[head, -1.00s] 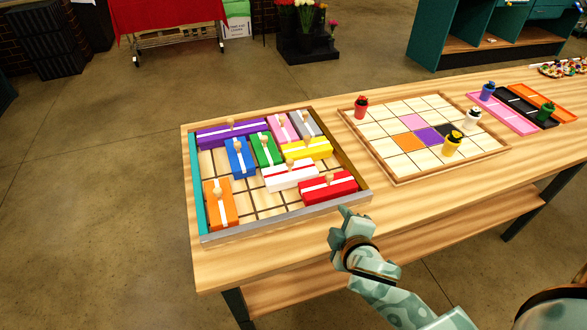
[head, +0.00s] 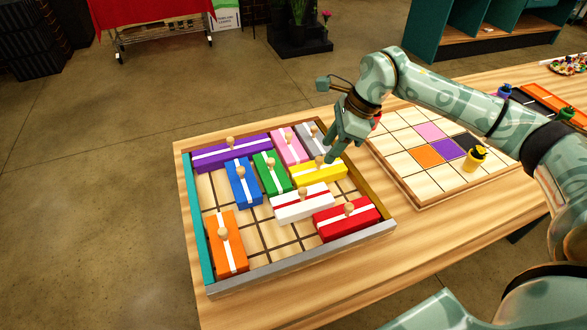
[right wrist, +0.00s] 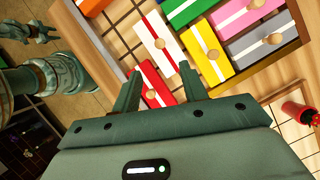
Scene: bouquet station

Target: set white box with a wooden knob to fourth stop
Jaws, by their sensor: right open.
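The white box (head: 290,212) with a red stripe and a round wooden knob (head: 304,191) lies in the framed tray (head: 300,262), between the yellow box (head: 330,174) and the red box (head: 335,228). My right gripper (head: 329,153) is open and empty, above the tray's far right part near the yellow box. In the right wrist view its fingers (right wrist: 158,78) reach toward the white box (right wrist: 150,27) and the red box (right wrist: 147,76), with nothing between them. A small teal claw-like shape at that view's left edge may be my left gripper; its jaws are unclear.
Blue (head: 241,190), green (head: 272,183), orange (head: 222,260), purple (head: 215,155), pink (head: 287,150) and grey boxes share the tray. Bare cells lie between orange and white. A gridded board (head: 405,175) with a yellow pot (head: 474,160) is to the right.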

